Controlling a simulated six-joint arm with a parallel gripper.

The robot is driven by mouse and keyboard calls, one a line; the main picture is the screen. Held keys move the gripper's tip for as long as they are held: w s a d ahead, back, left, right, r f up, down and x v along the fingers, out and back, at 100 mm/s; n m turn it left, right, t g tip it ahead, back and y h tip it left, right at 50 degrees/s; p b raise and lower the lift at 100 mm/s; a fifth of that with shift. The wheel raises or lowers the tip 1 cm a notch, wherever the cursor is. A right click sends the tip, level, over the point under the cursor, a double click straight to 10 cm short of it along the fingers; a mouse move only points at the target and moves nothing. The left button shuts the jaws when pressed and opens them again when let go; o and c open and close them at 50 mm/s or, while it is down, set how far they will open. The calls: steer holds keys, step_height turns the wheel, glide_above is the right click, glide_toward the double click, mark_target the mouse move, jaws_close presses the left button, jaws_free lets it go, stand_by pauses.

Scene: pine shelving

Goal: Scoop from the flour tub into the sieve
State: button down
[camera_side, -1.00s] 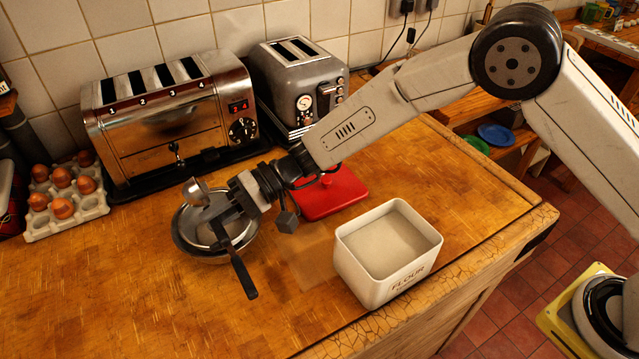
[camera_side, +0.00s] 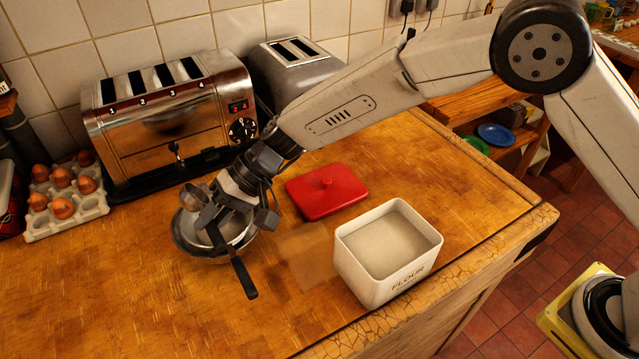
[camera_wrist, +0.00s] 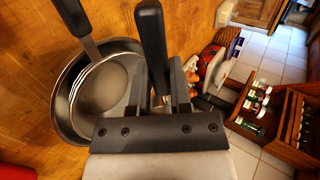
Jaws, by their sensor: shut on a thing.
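The white flour tub (camera_side: 362,277) stands open near the counter's front edge, with pale flour (camera_side: 388,241) inside. The sieve rests on a metal bowl (camera_side: 182,245); its black handle (camera_side: 243,277) points toward the front. In the wrist view, the sieve (camera_wrist: 103,88) lies in the bowl (camera_wrist: 62,108), left of my gripper. My gripper (camera_side: 212,214) is over the bowl, shut on the scoop's black handle (camera_wrist: 151,36). The scoop's metal cup (camera_side: 194,197) shows tilted above the bowl's far rim. Its inside is unclear, and I cannot tell whether flour lies in the sieve.
A red lid (camera_side: 327,196) lies behind the tub. A four-slot toaster (camera_side: 165,125) and a grey toaster (camera_side: 290,68), partly behind my arm, stand along the wall. An egg tray (camera_side: 75,219) is at left. The front-left counter is clear.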

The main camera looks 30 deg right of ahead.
steer(key=shift+a+h, duration=0.15)
steer(key=shift+h, duration=0.35)
steer(key=shift+a+f+h, duration=0.1)
steer(key=shift+f+h, duration=0.05)
steer(key=shift+h, duration=0.45)
steer(key=shift+a+f+h, duration=0.1)
steer(key=shift+f+h, duration=0.05)
steer(key=shift+h, duration=0.55)
steer(key=shift+a+f+h, duration=0.1)
steer(key=shift+h, duration=0.6)
steer(key=shift+r+h, duration=0.55)
steer(key=shift+h, duration=0.45)
steer(key=shift+r+h, duration=0.5)
steer(key=shift+h, duration=0.35)
steer(key=shift+r+h, duration=0.45)
steer(key=shift+h, duration=0.4)
steer(key=shift+d, duration=0.15)
